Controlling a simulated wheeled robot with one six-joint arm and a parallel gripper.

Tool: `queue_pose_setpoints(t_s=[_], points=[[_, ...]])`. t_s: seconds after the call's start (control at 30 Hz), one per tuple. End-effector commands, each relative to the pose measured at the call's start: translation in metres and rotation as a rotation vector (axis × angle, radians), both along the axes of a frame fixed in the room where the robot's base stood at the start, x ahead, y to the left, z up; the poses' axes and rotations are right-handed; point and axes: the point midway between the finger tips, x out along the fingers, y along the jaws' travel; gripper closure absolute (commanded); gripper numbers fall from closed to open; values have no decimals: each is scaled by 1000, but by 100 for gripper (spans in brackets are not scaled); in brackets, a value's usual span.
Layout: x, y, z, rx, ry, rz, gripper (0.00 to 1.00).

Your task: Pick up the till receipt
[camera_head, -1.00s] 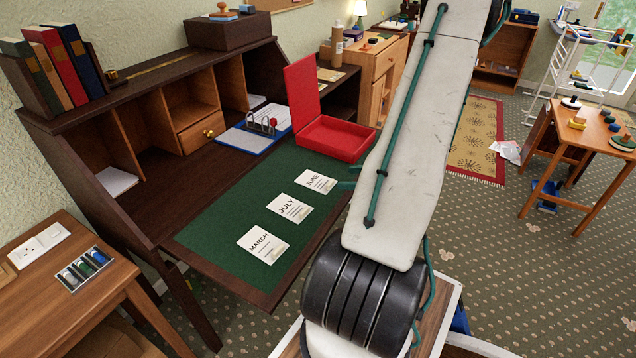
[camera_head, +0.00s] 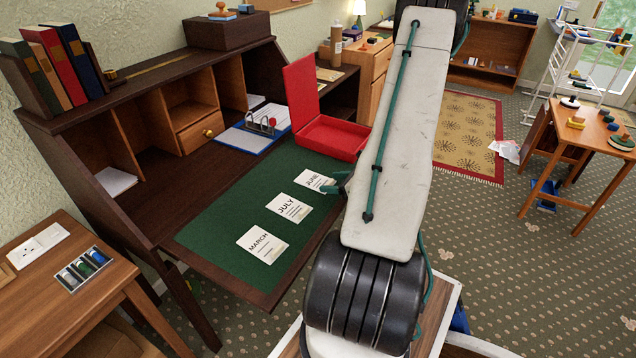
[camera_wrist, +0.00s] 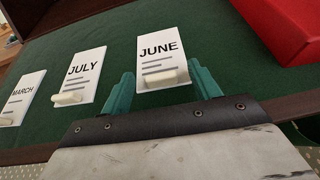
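I cannot pick out a till receipt for certain. Three white printed slips lie in a row on the desk's green surface: MARCH (camera_head: 262,245), JULY (camera_head: 289,208) and JUNE (camera_head: 315,180). In the wrist view, MARCH (camera_wrist: 22,95), JULY (camera_wrist: 82,75) and JUNE (camera_wrist: 160,52) each have a small pale piece at the lower edge. My gripper (camera_wrist: 163,85) has its teal fingers apart, either side of JUNE's lower end, with nothing held. In the head view, my gripper (camera_head: 341,183) shows partly beside JUNE, largely hidden by my arm.
An open red box (camera_head: 335,138) stands on the desk beyond JUNE, with a ring binder (camera_head: 255,132) beside it. The desk's raised compartments (camera_head: 185,105) border the back. Loose papers (camera_head: 507,151) lie on the floor near a small wooden table (camera_head: 590,135).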

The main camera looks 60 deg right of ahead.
Motion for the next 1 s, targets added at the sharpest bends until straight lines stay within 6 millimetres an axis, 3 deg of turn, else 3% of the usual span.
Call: queue_pose_setpoints(t_s=[0.03,0.17,0.57,0.9,1.0], points=[[0,0,0,0,0,0,49],[0,0,0,0,0,0,85],[0,0,3,-1,-1,-1,86],[0,-1,38,-4,-1,1,86],[-23,-3,38,0,0,-7,86]])
